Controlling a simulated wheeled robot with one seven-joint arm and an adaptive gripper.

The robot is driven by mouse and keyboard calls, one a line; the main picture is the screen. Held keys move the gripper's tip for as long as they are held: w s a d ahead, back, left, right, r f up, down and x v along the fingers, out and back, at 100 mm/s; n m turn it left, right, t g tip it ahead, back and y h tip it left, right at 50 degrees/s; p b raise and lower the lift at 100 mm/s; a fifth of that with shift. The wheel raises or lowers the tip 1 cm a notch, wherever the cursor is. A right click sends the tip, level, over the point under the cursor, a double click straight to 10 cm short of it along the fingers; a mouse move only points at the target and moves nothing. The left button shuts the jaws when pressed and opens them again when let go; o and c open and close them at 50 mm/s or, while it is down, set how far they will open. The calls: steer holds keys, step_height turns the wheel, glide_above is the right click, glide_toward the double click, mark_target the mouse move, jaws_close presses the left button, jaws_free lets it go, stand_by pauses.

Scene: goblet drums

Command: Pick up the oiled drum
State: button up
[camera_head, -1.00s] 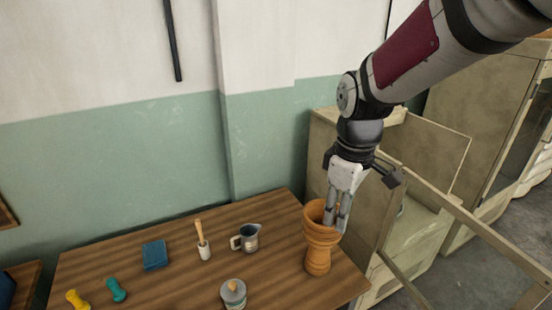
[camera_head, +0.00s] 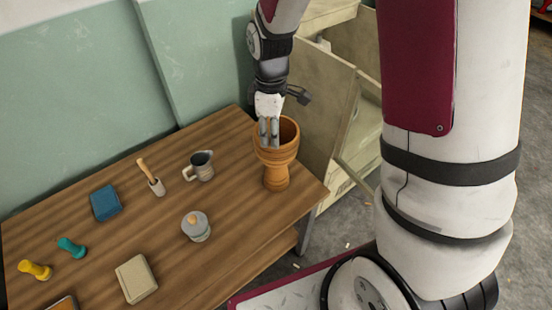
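An orange-brown wooden goblet drum (camera_head: 280,164) stands upright at the right end of the wooden table, its wide mouth facing up. I take it as the oiled drum. My gripper (camera_head: 269,142) points down at the left part of its rim. The two grey fingers are close together and overlap the mouth in this view. I cannot tell whether they pinch the drum's wall or only reach inside the mouth. The drum's foot appears to rest on the table.
On the table (camera_head: 230,262) are a grey mug (camera_head: 201,166), a lidded jar (camera_head: 196,228), a mortar with pestle (camera_head: 156,187), a blue block (camera_head: 106,203), a beige block (camera_head: 136,279), and teal (camera_head: 72,247) and yellow (camera_head: 35,270) knobbed pieces. A beige cabinet (camera_head: 322,95) stands close behind the drum.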

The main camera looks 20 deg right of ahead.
mark_target(276, 159)
steer(key=shift+s+f, duration=0.1)
steer(key=shift+f, duration=2.6)
steer(key=shift+c, duration=0.2)
jaws_close()
